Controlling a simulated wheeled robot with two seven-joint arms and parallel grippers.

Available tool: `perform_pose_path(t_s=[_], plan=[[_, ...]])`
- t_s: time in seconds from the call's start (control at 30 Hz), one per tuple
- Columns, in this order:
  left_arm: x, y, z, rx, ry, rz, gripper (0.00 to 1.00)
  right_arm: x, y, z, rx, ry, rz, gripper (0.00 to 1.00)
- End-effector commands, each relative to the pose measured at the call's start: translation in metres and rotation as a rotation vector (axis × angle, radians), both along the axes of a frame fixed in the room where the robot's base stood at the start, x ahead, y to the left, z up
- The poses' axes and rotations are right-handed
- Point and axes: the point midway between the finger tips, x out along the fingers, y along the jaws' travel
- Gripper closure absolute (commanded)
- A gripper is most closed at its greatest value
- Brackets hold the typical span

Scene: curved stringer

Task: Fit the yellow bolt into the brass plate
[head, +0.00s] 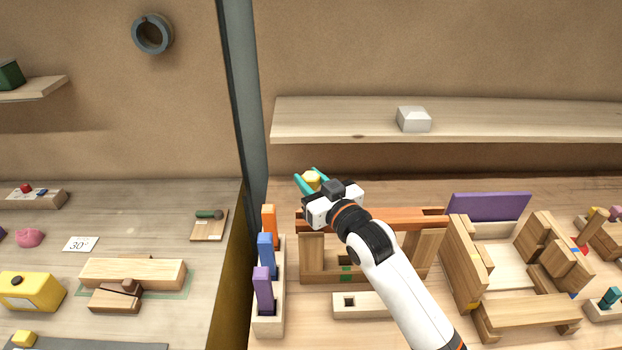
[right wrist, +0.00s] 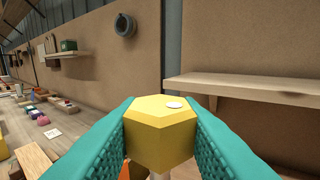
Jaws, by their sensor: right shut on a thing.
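The yellow bolt (head: 312,177) has a six-sided head with a small white spot on top. My right gripper (head: 310,180) is shut on it, with a teal finger on each side. The right wrist view shows the bolt head (right wrist: 158,128) up close between the fingers, with a bit of pale shaft below it. The gripper is over the left end of an orange-brown beam (head: 408,219) on a wooden frame; the exact height is hard to tell. I cannot pick out the brass plate for certain. My left gripper is not in view.
A rack (head: 268,325) with orange, blue and purple pegs stands left of the frame. A block with a square hole (head: 375,306) lies in front. A wooden shelf (head: 540,122) with a white block (head: 413,119) hangs behind. Wooden assemblies crowd the right side.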

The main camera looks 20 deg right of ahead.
Motion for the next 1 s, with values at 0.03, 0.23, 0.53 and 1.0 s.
perform_pose_path(t_s=[0.03, 0.23, 0.53, 1.0], plan=[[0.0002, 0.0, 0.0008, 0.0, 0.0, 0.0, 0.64, 0.0, 0.0001, 0.0009, 0.0, -0.002, 0.0, 0.97], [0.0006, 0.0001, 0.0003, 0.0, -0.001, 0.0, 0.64, 0.0, 0.0002, 0.0006, 0.0, -0.002, 0.0, 0.97], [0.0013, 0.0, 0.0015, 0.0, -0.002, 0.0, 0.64, 0.0, 0.0002, 0.0012, 0.0, -0.002, 0.0, 0.97], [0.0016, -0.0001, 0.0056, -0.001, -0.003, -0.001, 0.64, -0.0002, 0.0003, 0.0007, 0.0, -0.002, 0.0, 0.97]])
